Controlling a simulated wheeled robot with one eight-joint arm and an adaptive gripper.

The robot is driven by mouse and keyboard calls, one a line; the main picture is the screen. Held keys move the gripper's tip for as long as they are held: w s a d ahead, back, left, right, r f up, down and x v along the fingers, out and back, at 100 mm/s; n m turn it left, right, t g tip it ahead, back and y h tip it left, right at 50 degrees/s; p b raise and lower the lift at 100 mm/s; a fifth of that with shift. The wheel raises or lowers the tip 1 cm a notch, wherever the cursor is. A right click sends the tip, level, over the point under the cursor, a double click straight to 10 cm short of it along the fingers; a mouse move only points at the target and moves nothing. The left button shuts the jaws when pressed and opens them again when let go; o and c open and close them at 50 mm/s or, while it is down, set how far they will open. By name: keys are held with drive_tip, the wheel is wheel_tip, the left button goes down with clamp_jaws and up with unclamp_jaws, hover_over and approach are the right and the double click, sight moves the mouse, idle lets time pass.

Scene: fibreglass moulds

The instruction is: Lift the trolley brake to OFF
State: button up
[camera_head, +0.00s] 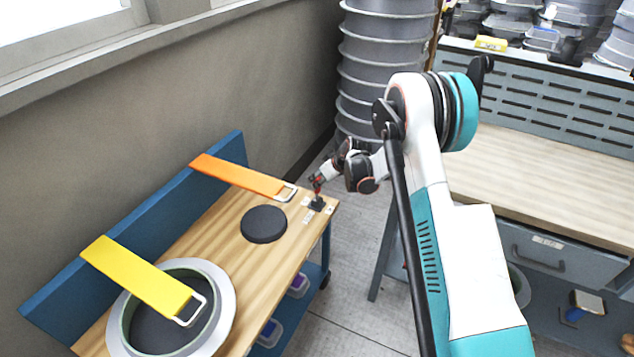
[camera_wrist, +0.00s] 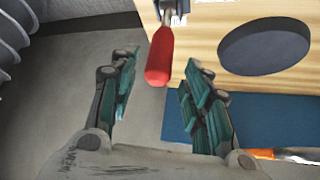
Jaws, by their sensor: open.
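The trolley brake (camera_head: 317,203) sits at the far right corner of the wooden trolley top, a small dark base with a red handle. In the wrist view the red handle (camera_wrist: 159,55) points toward me, between and slightly beyond my fingertips. My gripper (camera_wrist: 161,78) is open, with one green-padded finger on each side of the handle's end. I see no clear contact. In the head view my gripper (camera_head: 322,177) is small and at the handle. The brake's labels are too small to read, and its base is partly cut off in the wrist view.
The trolley top (camera_head: 215,222) also carries a dark disc (camera_head: 264,224), an orange strap (camera_head: 240,177), a yellow strap (camera_head: 140,277) and a round mould (camera_head: 225,310). A blue board (camera_head: 140,225) lines its back. Stacked grey tubs (camera_head: 385,50) stand behind; a workbench (camera_head: 540,180) is at right.

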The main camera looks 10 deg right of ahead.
drive_tip(key=v, duration=0.6)
drive_tip(key=shift+s+r, duration=0.2)
drive_tip(key=shift+r, duration=0.1)
drive_tip(key=shift+d, duration=0.1)
drive_tip(key=s+r+m+h, duration=0.1)
drive_tip(key=s+r+m, duration=0.1)
drive_tip(key=s+r, duration=0.8)
drive_tip(key=s+r+m+h, duration=0.1)
drive_tip(key=s+r, duration=0.7)
drive_tip(key=r, duration=0.4)
drive_tip(key=s+d+r+m+h, duration=0.1)
drive_tip(key=s, duration=1.2)
drive_tip(key=s+d+r+m+t, duration=0.1)
drive_tip(key=s+m, duration=0.1)
drive_tip(key=s, duration=1.1)
drive_tip(key=shift+s+r+h, duration=0.2)
drive_tip(key=shift+r+h, duration=0.1)
drive_tip(key=shift+h, duration=0.1)
